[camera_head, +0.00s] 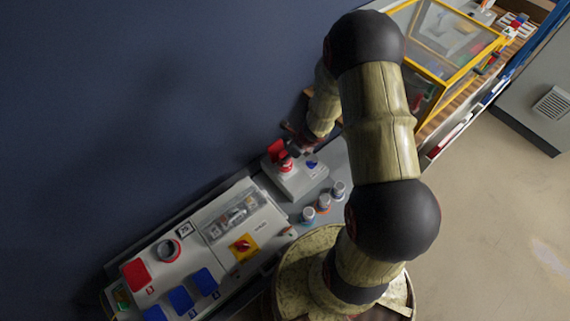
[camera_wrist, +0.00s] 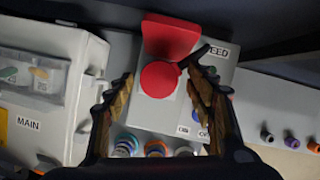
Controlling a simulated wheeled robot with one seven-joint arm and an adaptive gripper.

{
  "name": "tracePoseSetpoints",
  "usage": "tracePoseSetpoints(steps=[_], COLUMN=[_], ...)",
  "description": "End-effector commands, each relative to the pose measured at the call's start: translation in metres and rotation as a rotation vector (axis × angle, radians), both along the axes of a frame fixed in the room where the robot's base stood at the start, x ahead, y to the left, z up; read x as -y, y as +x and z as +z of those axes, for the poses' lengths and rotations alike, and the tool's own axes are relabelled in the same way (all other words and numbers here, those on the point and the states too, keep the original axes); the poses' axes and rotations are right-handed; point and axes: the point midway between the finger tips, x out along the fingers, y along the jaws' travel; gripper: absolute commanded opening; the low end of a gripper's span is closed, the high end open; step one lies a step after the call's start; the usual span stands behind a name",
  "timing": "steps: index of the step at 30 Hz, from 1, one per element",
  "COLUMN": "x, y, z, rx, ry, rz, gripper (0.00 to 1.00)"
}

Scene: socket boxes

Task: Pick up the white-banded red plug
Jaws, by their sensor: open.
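A red round plug (camera_wrist: 160,79) is seen nearly end-on in the wrist view, at the front of a grey box marked with a label ending in "EED". Its white band does not show clearly there. A raised red flap (camera_wrist: 170,37) stands just behind it. In the head view the red plug (camera_head: 286,166) sits on the grey box (camera_head: 303,182) below the red flap. My gripper (camera_wrist: 160,76) is open, with one finger on each side of the plug in the wrist view. I cannot tell whether the fingers touch it. In the head view my gripper (camera_head: 296,147) is small and partly hidden.
Several small white-bodied plugs (camera_head: 324,203) stand beside the grey box. A larger panel box (camera_head: 215,260) with a red flap and blue flaps lies to the lower left. A dark wall (camera_head: 130,110) runs behind. A yellow-framed case (camera_head: 445,45) stands at upper right.

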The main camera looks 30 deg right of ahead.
Motion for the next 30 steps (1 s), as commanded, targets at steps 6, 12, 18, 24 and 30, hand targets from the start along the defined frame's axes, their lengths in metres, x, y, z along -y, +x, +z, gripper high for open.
tracePoseSetpoints(steps=[6, 12, 18, 24, 30], x=[-0.0039, -0.0038, -0.0038, -0.0038, -0.0038], y=[0.0054, 0.0053, 0.0052, 0.0052, 0.0053], z=[-0.0173, -0.016, -0.016, -0.016, -0.016], rx=[-0.001, 0.0, 0.0, 0.0, 0.0], ry=[0.0, 0.0, 0.0, 0.0, 0.0], rz=[0.001, 0.001, 0.001, 0.001, 0.001], gripper=[0.55, 0.51, 0.4, 0.29, 0.17])
